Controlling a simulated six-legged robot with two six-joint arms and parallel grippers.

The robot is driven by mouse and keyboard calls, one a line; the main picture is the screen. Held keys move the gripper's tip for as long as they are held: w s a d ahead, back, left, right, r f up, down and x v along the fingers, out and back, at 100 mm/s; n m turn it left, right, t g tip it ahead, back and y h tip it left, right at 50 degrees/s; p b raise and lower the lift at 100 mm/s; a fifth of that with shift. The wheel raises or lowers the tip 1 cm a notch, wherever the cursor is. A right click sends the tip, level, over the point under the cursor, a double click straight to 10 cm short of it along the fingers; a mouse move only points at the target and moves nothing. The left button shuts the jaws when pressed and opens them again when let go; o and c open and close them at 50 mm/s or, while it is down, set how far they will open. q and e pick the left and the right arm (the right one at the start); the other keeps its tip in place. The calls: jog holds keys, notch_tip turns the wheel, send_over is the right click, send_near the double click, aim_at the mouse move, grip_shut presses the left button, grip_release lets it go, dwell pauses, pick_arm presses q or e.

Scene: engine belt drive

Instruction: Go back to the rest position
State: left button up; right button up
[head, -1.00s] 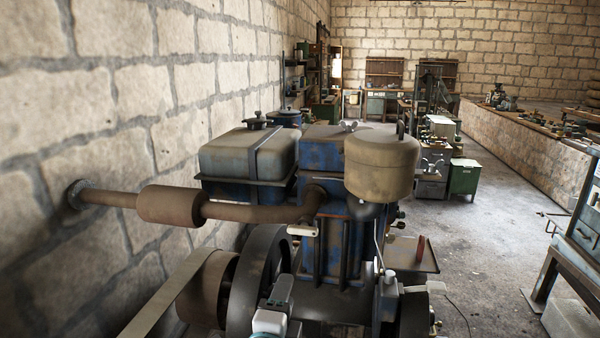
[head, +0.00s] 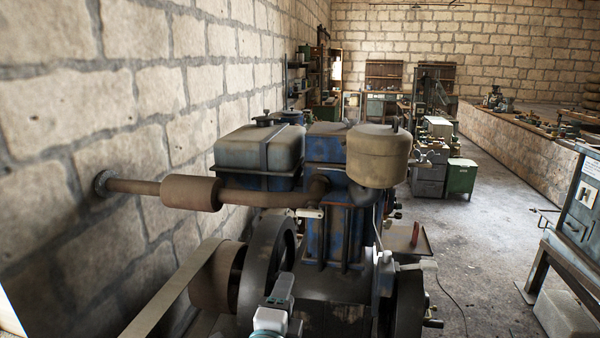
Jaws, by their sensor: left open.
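My left gripper (head: 281,288) shows at the bottom middle of the head view, grey and white, pointing away from me, with its jaws open. I see nothing between them. It shows in front of the lower part of the blue engine (head: 325,150); I cannot tell the gap between them. A flat pale belt (head: 172,293) runs from the lower left up over a brown pulley (head: 209,282) beside a dark flywheel (head: 262,270). My right gripper is not in view.
The engine carries a grey tank (head: 250,150), a beige canister (head: 376,160) and a rusty exhaust pipe with a muffler (head: 190,192) reaching the stone wall (head: 70,110). A metal bench (head: 575,225) stands at the right. Concrete floor (head: 480,255) is open between them.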

pick_arm(q)
jog(key=s+a+f+n+g+y, duration=0.15)
jog(key=a+f, duration=0.25)
jog(key=f, duration=0.4)
jog(key=a+f+n+g+y, duration=0.15)
jog(key=a+f, duration=0.25)
jog(key=f, duration=0.5)
jog(key=s+a+f+g, duration=0.1)
jog(key=a+f+g, duration=0.2)
jog(key=a+f, duration=0.35)
jog(key=s+d+f+n+g+h, duration=0.2)
jog(key=s+f+n+g, duration=0.5)
jog(key=s+f, duration=0.8)
jog(key=s+d+f+n+g, duration=0.1)
jog(key=s+n+g, duration=0.1)
jog(key=s+n, duration=0.3)
jog(key=s+d+f+n+g+h, duration=0.1)
jog(key=s+d+n+g, duration=0.1)
jog(key=s+n, duration=0.4)
jog(key=shift+f+n+h, duration=0.3)
jog(key=shift+f+n, duration=0.1)
jog(key=shift+n, duration=0.3)
jog(key=shift+d, duration=0.1)
